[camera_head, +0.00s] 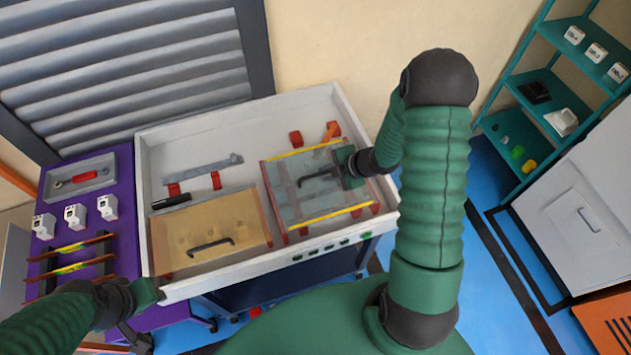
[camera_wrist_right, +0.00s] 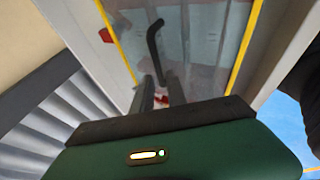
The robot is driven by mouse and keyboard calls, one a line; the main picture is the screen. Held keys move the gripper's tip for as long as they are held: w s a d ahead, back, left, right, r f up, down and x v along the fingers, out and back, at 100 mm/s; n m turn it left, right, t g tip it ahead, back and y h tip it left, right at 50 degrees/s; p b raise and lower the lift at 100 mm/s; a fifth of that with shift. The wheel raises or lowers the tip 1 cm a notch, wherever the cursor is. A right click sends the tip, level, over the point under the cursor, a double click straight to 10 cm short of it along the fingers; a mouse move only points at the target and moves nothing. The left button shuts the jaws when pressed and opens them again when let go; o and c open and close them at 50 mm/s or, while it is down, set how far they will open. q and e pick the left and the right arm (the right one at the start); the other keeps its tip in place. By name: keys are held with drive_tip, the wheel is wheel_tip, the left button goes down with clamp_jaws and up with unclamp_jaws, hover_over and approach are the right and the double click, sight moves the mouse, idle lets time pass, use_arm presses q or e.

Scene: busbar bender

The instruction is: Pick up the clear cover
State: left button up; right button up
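The clear cover (camera_head: 312,204) is a see-through panel with yellow strips along two edges and a black bar handle (camera_head: 314,178). It sits in the right half of the white-walled tray. My right gripper (camera_head: 337,171) is over the cover's right side, near the handle's right end. In the right wrist view the cover (camera_wrist_right: 200,48) fills the upper middle, and the handle (camera_wrist_right: 154,42) runs down to my fingertips (camera_wrist_right: 160,78). A gap shows between the fingers, so it looks open. My left gripper (camera_head: 135,328) is at the lower left, away from the cover; its finger opening is unclear.
A tan cover (camera_head: 190,225) with a black handle sits in the tray's left half. The white tray wall (camera_head: 265,262) surrounds both. A purple table (camera_head: 125,205) with small devices stands left, a green shelf (camera_head: 545,75) right. A louvred shutter (camera_head: 130,65) is behind.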

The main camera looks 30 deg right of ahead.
sight(319, 174)
drive_tip(key=x, duration=0.4)
drive_tip(key=d+x, duration=0.1)
drive_tip(key=x, duration=0.2)
drive_tip(key=shift+f+p, duration=0.1)
drive_tip(key=shift+p, duration=0.25)
drive_tip(key=shift+w+a, duration=0.15)
drive_tip(key=shift+w, duration=0.05)
drive_tip(key=c, duration=0.4)
drive_tip(key=shift+s, duration=0.1)
idle(0.6)
